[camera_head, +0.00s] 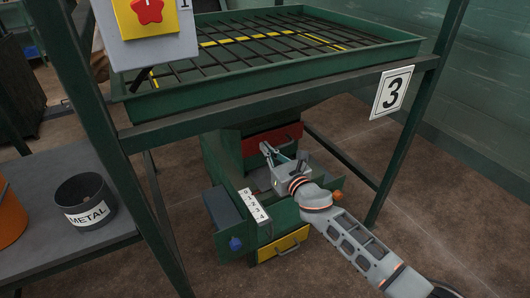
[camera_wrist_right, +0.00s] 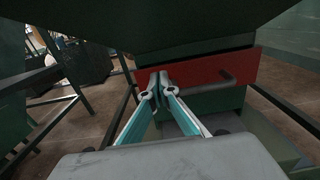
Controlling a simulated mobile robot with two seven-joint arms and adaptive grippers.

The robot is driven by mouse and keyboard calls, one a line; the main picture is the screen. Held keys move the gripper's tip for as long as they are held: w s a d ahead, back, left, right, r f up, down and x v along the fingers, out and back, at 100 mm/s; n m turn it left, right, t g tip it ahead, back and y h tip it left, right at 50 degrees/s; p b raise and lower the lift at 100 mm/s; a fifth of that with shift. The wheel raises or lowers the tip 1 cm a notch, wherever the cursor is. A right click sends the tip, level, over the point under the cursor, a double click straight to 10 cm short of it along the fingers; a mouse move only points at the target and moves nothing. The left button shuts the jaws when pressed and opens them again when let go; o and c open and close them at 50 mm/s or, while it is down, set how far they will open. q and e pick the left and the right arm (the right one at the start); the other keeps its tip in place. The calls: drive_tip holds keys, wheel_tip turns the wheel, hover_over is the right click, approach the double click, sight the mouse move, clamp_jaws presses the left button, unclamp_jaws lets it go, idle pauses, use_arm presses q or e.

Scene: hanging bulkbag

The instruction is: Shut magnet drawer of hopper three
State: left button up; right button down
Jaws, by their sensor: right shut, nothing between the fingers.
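Hopper three (camera_head: 135,103) is a green frame with a barred grate and a white sign "3" (camera_head: 392,92). Under it stands a green housing with a red drawer front (camera_head: 273,138), which also shows in the wrist view with a dark handle (camera_wrist_right: 228,78). Below the red front a green open-topped box (camera_wrist_right: 268,138) juts out toward me. I cannot tell which of these is the magnet drawer. My right gripper (camera_head: 267,150) is shut and empty, its tips (camera_wrist_right: 158,80) close in front of the red front; contact is unclear. My left gripper is not in view.
A yellow drawer front (camera_head: 283,243) sits low on the housing. A blue knob (camera_head: 235,243), an orange knob (camera_head: 337,195) and a numbered strip (camera_head: 253,205) are nearby. A "METAL" bucket (camera_head: 86,207) stands on the left table. Green posts flank the housing.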

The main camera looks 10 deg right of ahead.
use_arm(q)
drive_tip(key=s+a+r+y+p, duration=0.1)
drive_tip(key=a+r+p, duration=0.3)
drive_tip(key=p, duration=1.3)
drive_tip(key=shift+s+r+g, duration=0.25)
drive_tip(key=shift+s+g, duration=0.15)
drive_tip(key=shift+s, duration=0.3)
use_arm(e)
drive_tip(key=s+d+f+m+g+h, duration=0.1)
drive_tip(key=s+d+f+m+g, duration=0.1)
drive_tip(key=s+m, duration=1)
drive_tip(key=s+d+f+m+g+h, duration=0.1)
drive_tip(key=s+d+m, duration=0.3)
drive_tip(key=s+m, duration=0.7)
drive_tip(key=s+d+f+m+g+h, duration=0.1)
drive_tip(key=s+d+f+m+g, duration=0.2)
drive_tip(key=s+m, duration=0.9)
drive_tip(key=s, duration=1.8)
drive_tip(key=shift+f+m+h, duration=0.25)
drive_tip(key=shift+m+h, duration=0.05)
